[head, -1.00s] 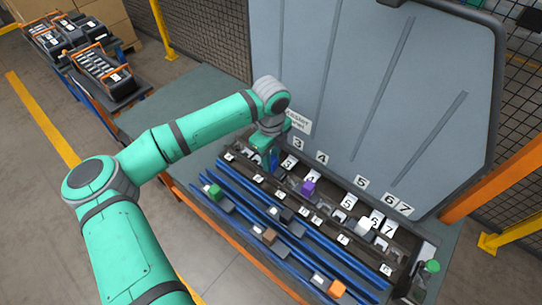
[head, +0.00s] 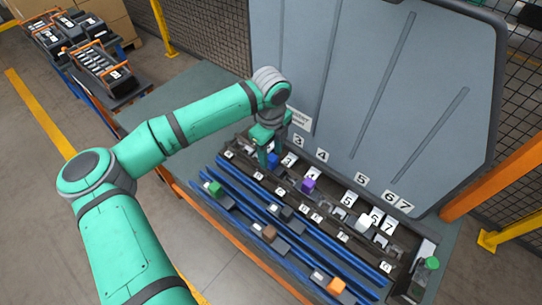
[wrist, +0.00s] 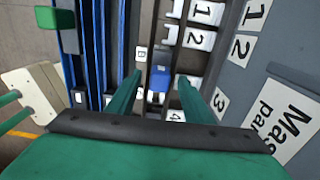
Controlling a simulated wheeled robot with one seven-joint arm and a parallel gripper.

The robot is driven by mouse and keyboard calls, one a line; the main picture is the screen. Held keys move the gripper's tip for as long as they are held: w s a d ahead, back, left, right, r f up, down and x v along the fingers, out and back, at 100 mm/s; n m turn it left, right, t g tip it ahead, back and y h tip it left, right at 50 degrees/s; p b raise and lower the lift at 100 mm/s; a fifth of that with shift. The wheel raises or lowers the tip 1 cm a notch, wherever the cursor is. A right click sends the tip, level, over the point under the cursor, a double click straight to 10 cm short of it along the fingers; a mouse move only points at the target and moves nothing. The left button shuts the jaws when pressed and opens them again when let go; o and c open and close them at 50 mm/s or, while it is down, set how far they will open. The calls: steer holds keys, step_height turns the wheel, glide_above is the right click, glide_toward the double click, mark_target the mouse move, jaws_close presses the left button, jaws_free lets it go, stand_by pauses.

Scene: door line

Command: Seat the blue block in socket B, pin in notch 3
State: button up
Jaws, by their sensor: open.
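The blue block (head: 273,160) stands in the dark socket rail near its far-left end. In the wrist view the blue block (wrist: 160,80) lies between and a little beyond my two fingertips, with a gap on each side. My gripper (head: 269,154) is open above the block and not holding it. A label reading B (wrist: 140,53) is on the rail beside and slightly ahead of the block. The pin and notch 3 are too small to make out, and I cannot tell whether the block is fully down.
A purple block (head: 308,185) and a white block (head: 364,223) stand farther along the rail. Green (head: 214,188), brown (head: 269,235) and orange (head: 336,286) blocks sit on the blue rails in front. A tall grey panel (head: 370,90) rises behind.

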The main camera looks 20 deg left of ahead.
step_height(320, 180, up, 9)
stand_by(0.3)
steer(key=shift+f, duration=0.15)
stand_by(0.4)
